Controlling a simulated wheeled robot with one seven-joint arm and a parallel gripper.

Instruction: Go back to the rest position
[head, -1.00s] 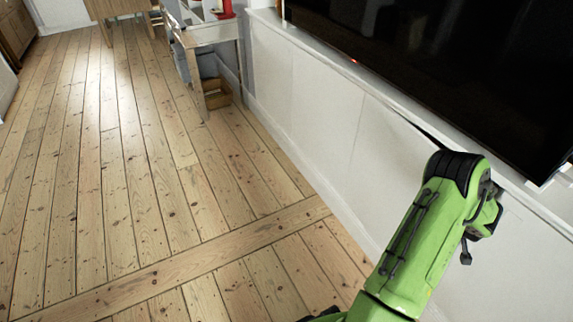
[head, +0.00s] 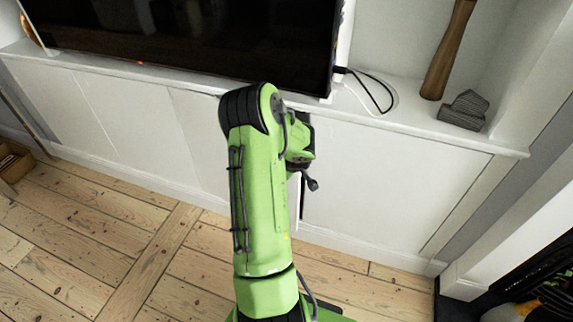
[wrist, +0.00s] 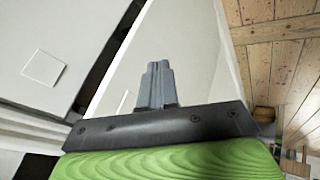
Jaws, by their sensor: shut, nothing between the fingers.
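My gripper (wrist: 157,68) shows in the wrist view with its two grey fingers together and nothing between them. It points toward a white surface and touches nothing that I can see. In the head view my green arm rises in the middle of the picture, in front of the white cabinet (head: 365,185). The gripper itself is hidden behind the arm there.
A large dark television (head: 200,38) stands on the white ledge (head: 400,108). A wooden bat-like object (head: 448,52), a grey block (head: 465,108) and a black cable (head: 372,90) are to its right. Bare floorboards (head: 95,235) lie at lower left. A dark fireplace-like opening (head: 530,275) is at lower right.

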